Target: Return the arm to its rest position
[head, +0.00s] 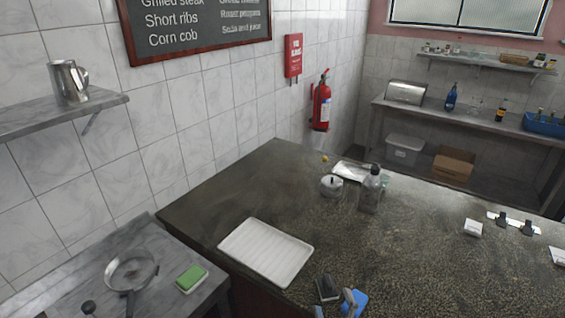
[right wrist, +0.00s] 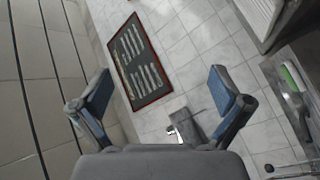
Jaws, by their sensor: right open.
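Most of the right arm is out of the head view. My left gripper does not show.
The white tray (head: 265,252) lies on the counter. A metal pot (head: 331,186) and a bottle (head: 371,188) stand farther back. A lower side table at left holds a pan (head: 131,271) and a green sponge (head: 191,278). The counter's middle is largely clear.

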